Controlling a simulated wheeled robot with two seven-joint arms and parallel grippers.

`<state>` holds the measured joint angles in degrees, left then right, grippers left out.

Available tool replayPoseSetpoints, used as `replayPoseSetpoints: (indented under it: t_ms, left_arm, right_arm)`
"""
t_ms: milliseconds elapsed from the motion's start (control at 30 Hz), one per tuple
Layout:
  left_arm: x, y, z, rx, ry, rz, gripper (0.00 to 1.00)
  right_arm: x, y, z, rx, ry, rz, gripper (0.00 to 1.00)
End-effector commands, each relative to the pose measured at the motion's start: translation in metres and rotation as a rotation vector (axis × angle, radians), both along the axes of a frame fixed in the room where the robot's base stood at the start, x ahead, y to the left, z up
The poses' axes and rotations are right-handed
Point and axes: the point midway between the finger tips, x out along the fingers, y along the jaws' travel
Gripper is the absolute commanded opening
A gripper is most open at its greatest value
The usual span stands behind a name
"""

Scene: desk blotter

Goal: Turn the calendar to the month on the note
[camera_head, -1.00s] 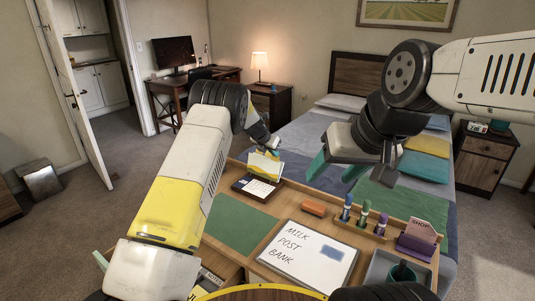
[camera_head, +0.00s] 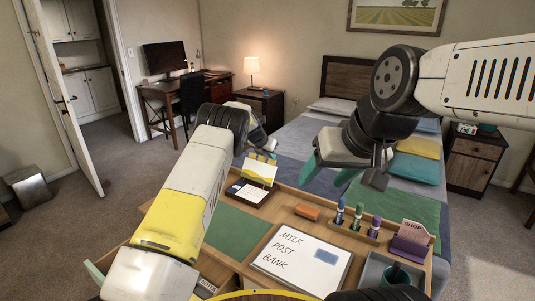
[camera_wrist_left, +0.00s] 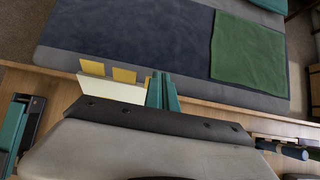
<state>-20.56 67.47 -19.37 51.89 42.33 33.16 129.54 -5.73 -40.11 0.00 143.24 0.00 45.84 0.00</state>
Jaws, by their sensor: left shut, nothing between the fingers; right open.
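A small desk calendar (camera_head: 259,174) stands at the back left of the wooden desk. Its upright page is white and yellow; its dark base holds a white grid card (camera_head: 246,193). The print is too small to read. My left gripper (camera_head: 268,146) is at the calendar's back edge, shut and empty. In the left wrist view its teal fingertips (camera_wrist_left: 161,91) are together, just right of the calendar's pale upright sheet and yellow tabs (camera_wrist_left: 124,75). My right gripper (camera_head: 330,168) is open and empty above the bed side of the desk. I cannot make out a month on any note.
A whiteboard (camera_head: 277,263) reads MILK, POST, BANK. A green blotter (camera_head: 236,232) is bare. An orange block (camera_head: 307,212), several markers (camera_head: 356,215) in a rack, a purple holder (camera_head: 409,245) with a SHOP card and a grey tray (camera_head: 372,274) stand to the right.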

Motion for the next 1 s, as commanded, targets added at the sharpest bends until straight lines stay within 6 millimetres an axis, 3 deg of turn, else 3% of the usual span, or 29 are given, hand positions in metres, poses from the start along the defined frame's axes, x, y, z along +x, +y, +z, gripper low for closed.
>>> replayPoseSetpoints:
  t_ms: [167, 767, 867, 1000]
  left_arm:
    - [-0.002, 0.002, 0.005, 0.0, -0.001, 0.001, 0.0]
    - [-0.043, 0.034, 0.07, 0.014, -0.011, -0.023, 0.0]
    - [-0.053, 0.047, 0.094, 0.051, -0.043, -0.083, 0.0]
    - [-0.082, 0.073, 0.14, 0.142, -0.111, -0.232, 0.0]
  right_arm:
    - [0.0, 0.0, 0.0, 0.0, 0.0, 0.0, 0.58]
    - [0.0, 0.0, 0.0, 0.0, 0.0, 0.0, 0.58]
    - [0.0, 0.0, 0.0, 0.0, 0.0, 0.0, 0.58]
    - [0.0, 0.0, 0.0, 0.0, 0.0, 0.0, 0.58]
